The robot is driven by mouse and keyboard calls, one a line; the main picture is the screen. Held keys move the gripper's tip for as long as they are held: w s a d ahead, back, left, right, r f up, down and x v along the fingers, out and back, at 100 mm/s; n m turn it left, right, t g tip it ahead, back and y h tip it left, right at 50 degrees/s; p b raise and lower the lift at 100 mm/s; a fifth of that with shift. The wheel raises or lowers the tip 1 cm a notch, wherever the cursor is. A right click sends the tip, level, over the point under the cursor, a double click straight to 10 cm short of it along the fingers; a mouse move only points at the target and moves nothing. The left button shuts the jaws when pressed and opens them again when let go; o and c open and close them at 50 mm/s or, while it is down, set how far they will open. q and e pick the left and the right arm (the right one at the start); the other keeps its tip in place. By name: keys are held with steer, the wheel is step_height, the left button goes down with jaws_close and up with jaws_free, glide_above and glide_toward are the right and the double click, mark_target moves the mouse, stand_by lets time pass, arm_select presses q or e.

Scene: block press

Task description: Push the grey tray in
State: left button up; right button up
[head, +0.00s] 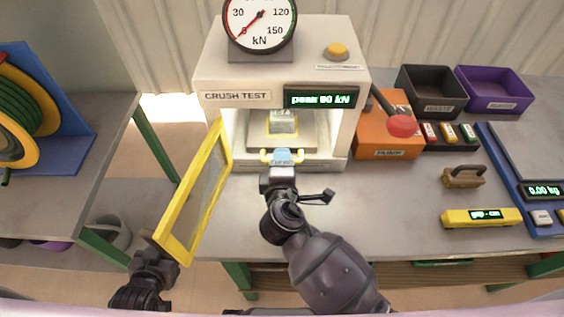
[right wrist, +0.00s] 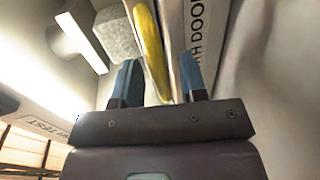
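The grey tray (head: 308,142) is in the opening of the white crush-test press (head: 217,72), with a pale grey block (head: 283,122) on it. The block also shows in the right wrist view (right wrist: 120,35). A yellow handle (head: 265,156) is at the tray's front. My right gripper (head: 283,157) is at this handle. In the right wrist view its blue fingers (right wrist: 160,82) stand apart, with the yellow bar (right wrist: 152,50) between them and a gap beside it. My left gripper (head: 155,262) is at the lower corner of the open yellow-framed door (head: 172,222); its fingers are unclear.
The press gauge needle is near the low end, and its display (head: 321,98) reads peak 90 kN. An orange box (head: 385,140), a black bin (head: 432,92), a purple bin (head: 495,90) and a yellow gauge (head: 482,218) are at right. The bench before the press is mostly clear.

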steer(key=shift+s, duration=0.1)
steer(key=v, duration=1)
steer(key=shift+s+r, duration=0.1)
steer(key=shift+s, duration=0.2)
